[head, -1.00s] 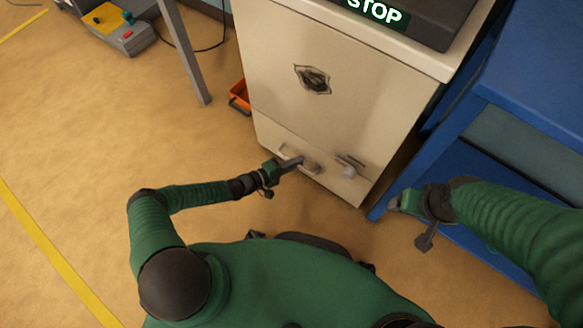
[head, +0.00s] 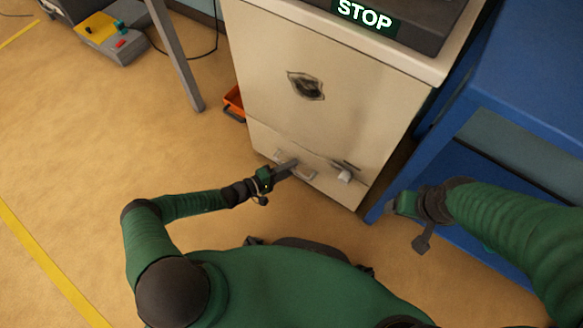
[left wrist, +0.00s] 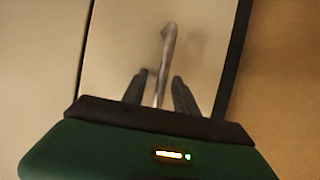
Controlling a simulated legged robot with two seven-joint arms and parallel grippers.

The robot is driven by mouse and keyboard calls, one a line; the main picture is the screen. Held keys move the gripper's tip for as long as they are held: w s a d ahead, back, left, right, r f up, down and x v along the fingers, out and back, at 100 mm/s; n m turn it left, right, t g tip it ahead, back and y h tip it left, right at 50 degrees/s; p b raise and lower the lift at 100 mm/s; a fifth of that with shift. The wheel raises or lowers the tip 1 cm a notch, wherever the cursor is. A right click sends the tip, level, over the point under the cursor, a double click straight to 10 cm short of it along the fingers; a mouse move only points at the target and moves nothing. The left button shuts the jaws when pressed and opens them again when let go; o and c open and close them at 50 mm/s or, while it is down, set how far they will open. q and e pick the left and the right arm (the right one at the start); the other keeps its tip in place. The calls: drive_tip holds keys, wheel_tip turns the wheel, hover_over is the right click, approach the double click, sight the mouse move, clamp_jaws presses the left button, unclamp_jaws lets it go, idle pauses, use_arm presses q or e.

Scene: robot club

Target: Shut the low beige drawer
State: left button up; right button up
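The low beige drawer (head: 325,184) is the bottom front of the beige cabinet. It looks about flush with the panel above; I cannot tell whether a small gap is left. Its pale bar handle (head: 306,174) is partly hidden by my left gripper (head: 288,167). In the left wrist view, the handle (left wrist: 168,45) runs between the two dark fingers of my left gripper (left wrist: 160,85), with gaps visible on both sides. The gripper is open around the handle. My right gripper (head: 410,222) hangs right of the cabinet, away from the drawer; its fingers are unclear.
A blue bench (head: 530,85) stands close on the right of the beige cabinet (head: 330,55). An orange bin (head: 234,103) is at the cabinet's left.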

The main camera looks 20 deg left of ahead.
use_arm(q)
drive_tip(key=p+v, duration=0.5)
drive_tip(key=v, duration=1.1)
drive_tip(key=shift+p, duration=0.3)
drive_tip(key=shift+s, duration=0.1)
